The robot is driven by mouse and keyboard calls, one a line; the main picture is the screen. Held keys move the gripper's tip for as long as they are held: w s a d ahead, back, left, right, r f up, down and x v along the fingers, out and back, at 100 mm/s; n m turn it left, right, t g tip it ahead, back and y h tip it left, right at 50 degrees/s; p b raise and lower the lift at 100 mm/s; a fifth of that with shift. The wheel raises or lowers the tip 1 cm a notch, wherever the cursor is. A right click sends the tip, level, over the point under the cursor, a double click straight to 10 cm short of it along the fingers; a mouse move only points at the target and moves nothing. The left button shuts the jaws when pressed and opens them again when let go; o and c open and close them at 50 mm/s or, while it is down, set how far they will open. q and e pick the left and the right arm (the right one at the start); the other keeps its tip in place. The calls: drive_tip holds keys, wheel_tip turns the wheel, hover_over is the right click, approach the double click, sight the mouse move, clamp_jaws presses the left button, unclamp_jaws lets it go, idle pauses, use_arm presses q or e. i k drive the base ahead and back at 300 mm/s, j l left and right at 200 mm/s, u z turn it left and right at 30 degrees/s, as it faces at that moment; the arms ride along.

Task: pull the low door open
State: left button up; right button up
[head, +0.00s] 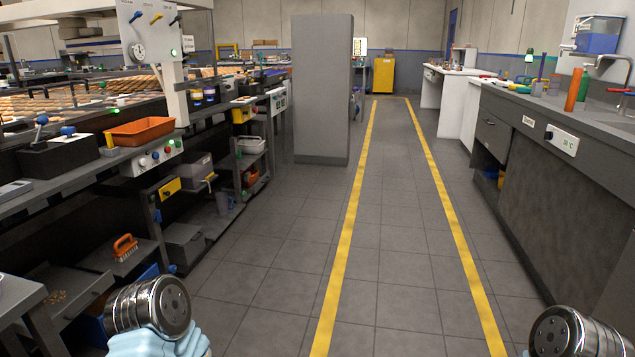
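No door stands out clearly as the low door. Under the right counter a large dark grey flat front (560,195) reaches down near the floor; I cannot tell whether it is a door. A smaller drawer-like front with a handle (491,132) is beyond it. Under the left bench are open shelves and a pulled-out grey drawer or tray (72,292). Parts of my two arms, with round metal ends, show at the bottom left and bottom right corners. No gripper fingers show in this view.
A tiled aisle between yellow floor lines (345,240) runs clear ahead. A tall grey cabinet or panel (321,90) stands left of it. An orange bin (139,131) is on the left bench, and an orange brush (125,246) lies lower down. A yellow cabinet (384,75) is far ahead.

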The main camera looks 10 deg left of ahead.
sight(169, 189)
drive_tip(key=i+u, duration=0.1)
drive_tip(key=i, duration=0.75)
drive_tip(key=i+l+u, duration=0.1)
drive_tip(key=i, duration=0.8)
